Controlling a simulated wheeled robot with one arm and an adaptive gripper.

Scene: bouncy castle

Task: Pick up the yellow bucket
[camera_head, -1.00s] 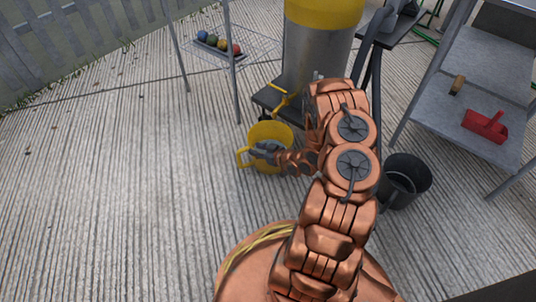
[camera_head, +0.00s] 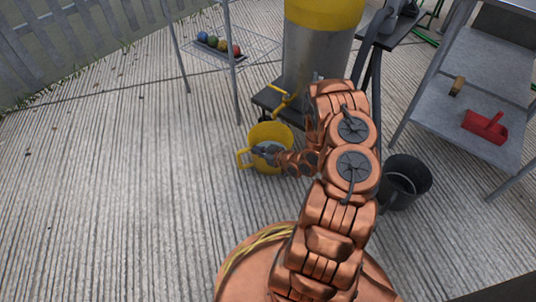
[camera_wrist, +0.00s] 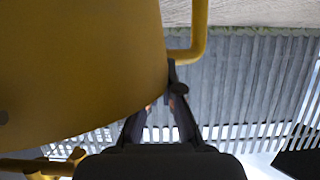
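The yellow bucket (camera_head: 270,133) stands on the grooved floor left of my arm, with a yellow handle (camera_head: 243,158) at its left side. My gripper (camera_head: 262,149) reaches from the right across the bucket's opening. In the wrist view the bucket's curved wall (camera_wrist: 75,65) fills the upper left, and a yellow bar (camera_wrist: 200,30) runs beside it. My gripper's dark fingers (camera_wrist: 164,92) slant in toward the bucket's edge. One finger runs behind the wall and the other lies along its right side. The fingertip contact is partly hidden, so I cannot tell whether they pinch the wall.
A black bucket (camera_head: 403,182) stands right of my arm. Behind is a metal drum with a yellow band (camera_head: 322,12). Thin metal legs (camera_head: 232,75) rise behind. Floor at left is clear.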

